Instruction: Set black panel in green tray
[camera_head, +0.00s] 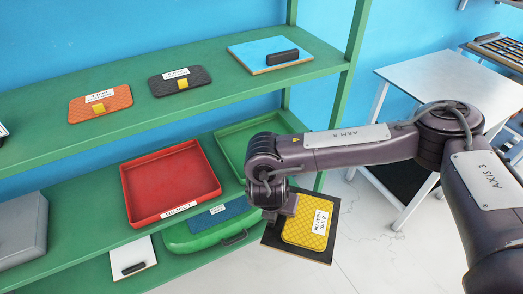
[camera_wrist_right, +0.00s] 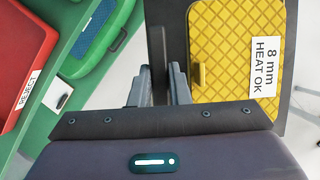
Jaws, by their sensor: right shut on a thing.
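The black panel (camera_head: 325,250) is a flat dark square with a yellow quilted pad (camera_head: 305,228) lying on it, labelled "8 mm HEAT OK". My right gripper (camera_head: 284,208) is shut on the panel's dark handle (camera_wrist_right: 157,50) and holds the panel in front of the shelf's right end. The panel also shows in the right wrist view (camera_wrist_right: 178,25). The green tray (camera_head: 229,154) sits on the lower shelf, beyond my right wrist, which hides part of it. The tray's visible floor looks empty. My left gripper is out of view.
A red tray (camera_head: 171,184) labelled "REJECT" sits left of the green tray. Below are a green case (camera_head: 190,241) with a blue pad and a white panel (camera_head: 132,262). The upper shelf (camera_head: 215,95) holds orange, dark and blue pieces. A green post (camera_head: 353,38) stands at right.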

